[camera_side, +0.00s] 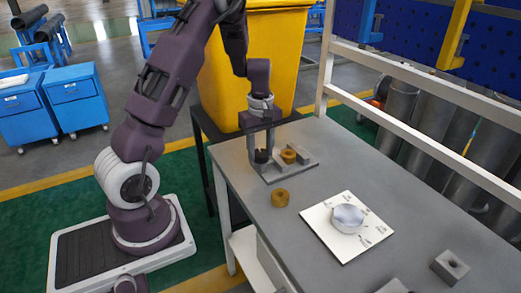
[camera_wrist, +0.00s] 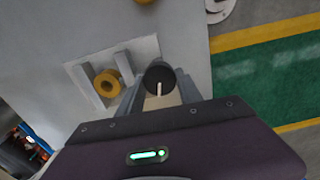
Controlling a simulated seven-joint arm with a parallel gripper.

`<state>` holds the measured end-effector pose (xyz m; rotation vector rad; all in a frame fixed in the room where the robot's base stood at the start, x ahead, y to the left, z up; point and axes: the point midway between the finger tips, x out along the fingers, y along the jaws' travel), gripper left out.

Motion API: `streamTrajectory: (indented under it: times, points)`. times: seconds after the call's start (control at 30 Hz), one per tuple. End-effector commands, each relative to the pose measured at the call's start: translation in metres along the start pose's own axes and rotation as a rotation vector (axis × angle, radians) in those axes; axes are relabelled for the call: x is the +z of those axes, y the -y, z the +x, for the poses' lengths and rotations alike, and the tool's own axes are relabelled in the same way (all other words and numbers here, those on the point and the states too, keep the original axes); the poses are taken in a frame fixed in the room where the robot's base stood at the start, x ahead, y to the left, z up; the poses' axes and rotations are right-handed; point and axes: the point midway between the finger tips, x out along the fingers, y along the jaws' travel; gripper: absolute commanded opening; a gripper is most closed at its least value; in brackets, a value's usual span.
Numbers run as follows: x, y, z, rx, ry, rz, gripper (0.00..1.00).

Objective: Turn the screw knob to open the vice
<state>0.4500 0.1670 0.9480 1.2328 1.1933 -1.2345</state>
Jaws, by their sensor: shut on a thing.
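The vice (camera_side: 300,168) is a flat grey plate with upright grey jaws near the table's left edge; its plate also shows in the wrist view (camera_wrist: 143,48). A brass ring-shaped piece (camera_side: 289,156) sits between the jaws, and it shows in the wrist view (camera_wrist: 108,83) with a dark hole. The screw knob (camera_side: 261,156) is a black cylinder at the vice's left end; in the wrist view it is a round black knob (camera_wrist: 159,74) with a pale bar on it. My gripper (camera_side: 262,152) points down, shut on the knob, one finger on either side.
A second brass ring (camera_side: 280,198) lies loose on the grey table (camera_side: 320,145). A white plate (camera_side: 326,232) with a round silver dial (camera_side: 347,216) lies farther right. A grey block with a hole (camera_side: 450,266) is near the right end. A yellow bin (camera_side: 225,85) stands behind.

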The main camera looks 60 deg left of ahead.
Motion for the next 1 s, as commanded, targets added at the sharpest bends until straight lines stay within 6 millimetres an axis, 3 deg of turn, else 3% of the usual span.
streamTrajectory:
  times: [0.43, 0.47, 0.57, 0.87, 1.0]
  points:
    - [-0.001, -0.002, -0.002, 0.006, -0.004, -0.009, 0.02]
    - [-0.001, -0.002, -0.002, 0.006, -0.004, -0.009, 0.44]
    - [-0.001, -0.001, -0.001, 0.005, -0.004, -0.008, 0.64]
    - [-0.001, -0.001, -0.002, 0.002, -0.002, -0.007, 0.64]
    - [-0.001, -0.002, -0.023, 0.006, -0.004, -0.007, 0.64]
